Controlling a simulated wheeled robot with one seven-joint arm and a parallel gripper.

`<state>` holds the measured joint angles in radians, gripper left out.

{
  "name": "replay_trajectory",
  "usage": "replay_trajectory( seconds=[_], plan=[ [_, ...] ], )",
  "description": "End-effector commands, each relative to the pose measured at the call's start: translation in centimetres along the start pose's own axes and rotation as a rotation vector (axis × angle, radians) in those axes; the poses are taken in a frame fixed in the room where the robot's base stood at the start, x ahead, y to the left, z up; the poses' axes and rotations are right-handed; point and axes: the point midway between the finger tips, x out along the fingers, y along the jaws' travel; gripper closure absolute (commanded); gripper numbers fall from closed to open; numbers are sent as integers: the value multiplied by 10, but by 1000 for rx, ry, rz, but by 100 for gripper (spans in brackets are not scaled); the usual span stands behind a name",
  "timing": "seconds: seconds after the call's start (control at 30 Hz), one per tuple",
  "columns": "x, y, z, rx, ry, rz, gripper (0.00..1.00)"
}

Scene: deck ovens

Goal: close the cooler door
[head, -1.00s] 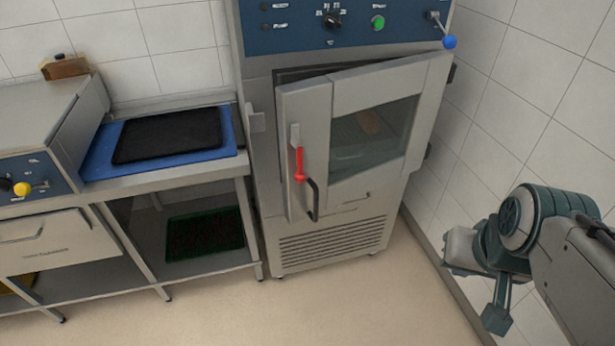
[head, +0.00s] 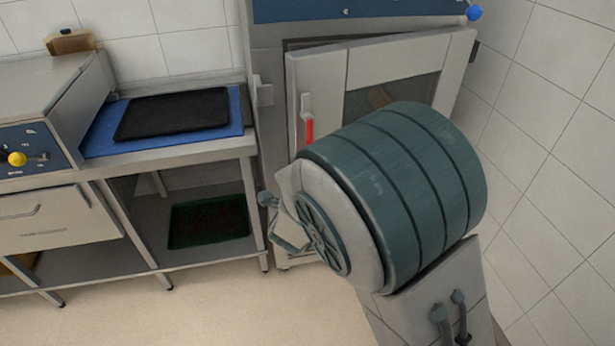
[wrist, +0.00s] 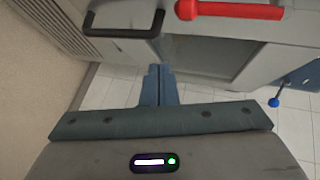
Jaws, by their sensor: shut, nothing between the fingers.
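The cooler door (head: 318,80) is a grey panel with a glass window, and it stands slightly ajar, with a dark gap along its top edge. Its red latch handle (head: 309,130) shows beside my arm, which hides the door's lower part. In the wrist view the red handle (wrist: 235,11) lies across the top, with the black pull handle (wrist: 124,32) to its left. My gripper (wrist: 158,68) is shut and empty, its fingers together, close to the door and apart from both handles in the picture. In the head view my arm hides the gripper.
A steel counter (head: 195,150) with a blue tray (head: 100,140) and a black mat (head: 175,113) stands left of the cooler. A green tray (head: 208,222) is on the shelf below. The tiled wall (head: 550,150) is close on the right. Floor is free in front.

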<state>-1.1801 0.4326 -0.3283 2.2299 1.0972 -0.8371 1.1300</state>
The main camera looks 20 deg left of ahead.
Motion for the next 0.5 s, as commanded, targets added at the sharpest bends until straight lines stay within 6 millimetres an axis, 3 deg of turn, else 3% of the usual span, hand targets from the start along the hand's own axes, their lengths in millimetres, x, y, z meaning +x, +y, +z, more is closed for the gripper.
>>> replay_trajectory(
  seconds=[0.03,0.2,0.4,0.5],
  plan=[
    [-4,19,14,24,33,-58,100],
    [-31,42,34,134,129,-284,100],
    [-61,53,45,207,164,-468,100],
    [-66,53,46,221,168,-506,100]
  ],
)
